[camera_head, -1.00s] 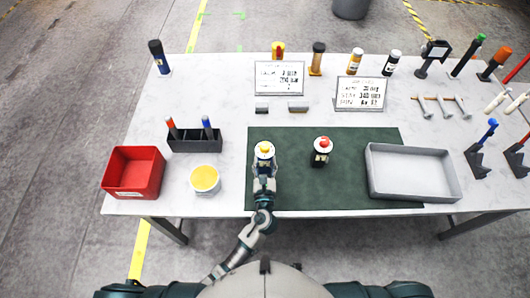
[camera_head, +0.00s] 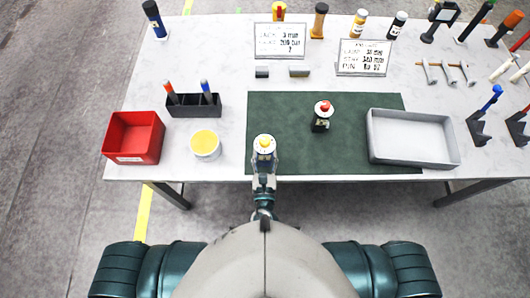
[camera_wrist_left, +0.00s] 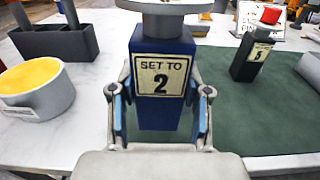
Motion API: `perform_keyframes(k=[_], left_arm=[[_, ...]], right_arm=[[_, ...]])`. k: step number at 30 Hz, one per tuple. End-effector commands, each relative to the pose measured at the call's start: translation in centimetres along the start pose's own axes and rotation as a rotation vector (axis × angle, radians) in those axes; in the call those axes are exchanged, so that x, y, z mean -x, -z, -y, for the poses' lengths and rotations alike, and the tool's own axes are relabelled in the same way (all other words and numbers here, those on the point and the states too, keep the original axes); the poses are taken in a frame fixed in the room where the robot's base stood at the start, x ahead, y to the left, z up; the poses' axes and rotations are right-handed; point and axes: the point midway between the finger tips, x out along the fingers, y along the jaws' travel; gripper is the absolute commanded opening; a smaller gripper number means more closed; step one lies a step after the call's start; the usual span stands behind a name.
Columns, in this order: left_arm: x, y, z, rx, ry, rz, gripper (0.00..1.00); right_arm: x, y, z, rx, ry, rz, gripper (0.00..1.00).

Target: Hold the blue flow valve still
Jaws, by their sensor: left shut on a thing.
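The blue flow valve (camera_head: 264,146) with a white disc and yellow knob on top is at the front left part of the green mat. In the left wrist view its blue body (camera_wrist_left: 160,112) is upright and bears a label reading "SET TO 2". My left gripper (camera_head: 264,162) is shut on it, one finger on each side of the body. I cannot tell whether its base touches the mat. A second, dark valve (camera_head: 321,120) with a red knob stands on the mat to the right. My right gripper is not in view.
The green mat (camera_head: 370,145) has bare room around the dark valve. A grey tray (camera_head: 412,162) lies to the right. A yellow-topped tub (camera_head: 206,147), a red bin (camera_head: 132,138) and a dark marker holder (camera_head: 192,106) stand to the left. Two sign plates (camera_head: 280,40) stand behind.

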Motion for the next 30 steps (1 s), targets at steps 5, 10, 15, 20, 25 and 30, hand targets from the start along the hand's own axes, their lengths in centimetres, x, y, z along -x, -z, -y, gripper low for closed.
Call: perform_keyframes(k=[5, 10, 15, 20, 25, 30], left_arm=[[-0.8, -0.1, 0.0, 0.001, 0.000, 0.003, 0.00], [-1.6, 0.1, 0.1, 0.000, 0.001, 0.004, 0.00], [-2.5, 0.2, 0.0, 0.000, 0.000, 0.004, 0.00], [-3.4, 0.4, 0.0, 0.001, 0.000, 0.004, 0.00], [-4.2, 0.6, 0.0, 0.001, 0.000, 0.003, 0.00], [-5.1, 0.8, 0.0, 0.000, 0.000, 0.004, 0.00]], right_arm=[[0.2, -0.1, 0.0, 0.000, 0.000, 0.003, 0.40], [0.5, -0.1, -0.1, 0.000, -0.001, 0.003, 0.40], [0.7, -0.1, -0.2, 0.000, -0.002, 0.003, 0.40], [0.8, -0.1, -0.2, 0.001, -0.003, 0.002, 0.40], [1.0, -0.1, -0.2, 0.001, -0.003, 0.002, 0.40], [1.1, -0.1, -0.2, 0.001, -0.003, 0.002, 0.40]])
